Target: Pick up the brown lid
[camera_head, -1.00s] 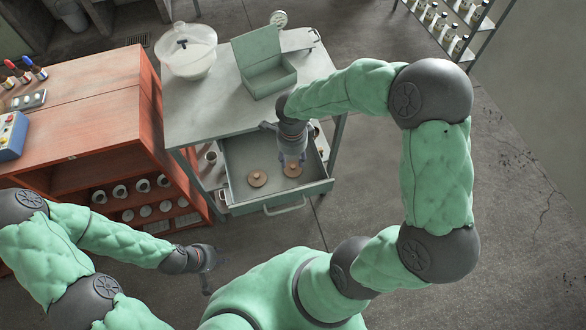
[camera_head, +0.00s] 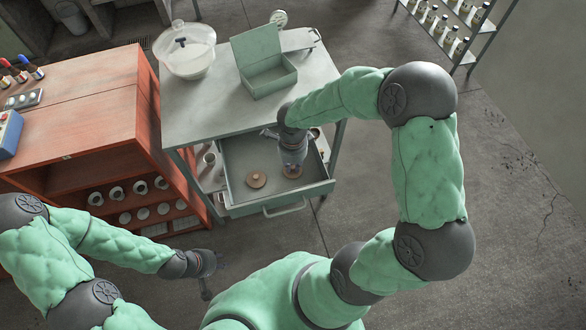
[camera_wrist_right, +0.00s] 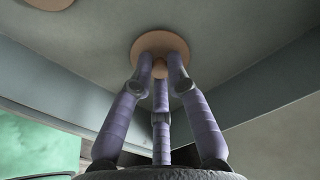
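Two round brown lids with knobs are in the open grey-green drawer (camera_head: 239,201). The left brown lid (camera_head: 256,180) lies clear on the drawer floor; its edge shows at the top left of the right wrist view (camera_wrist_right: 48,3). The right brown lid (camera_wrist_right: 160,39) is mostly hidden under my right gripper (camera_head: 292,168) in the head view. In the right wrist view, my three purple fingers (camera_wrist_right: 162,62) reach down around its knob. Whether they press on the knob is unclear. My left gripper (camera_head: 214,279) is empty, fingers spread, low and left of the drawer.
The drawer walls surround my right gripper closely. On the grey tabletop (camera_head: 200,112) stand a lidded glass bowl (camera_head: 190,62) and an open green box (camera_head: 268,77). A red cabinet (camera_head: 85,120) with cups stands left. A bottle rack (camera_head: 450,25) is at upper right.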

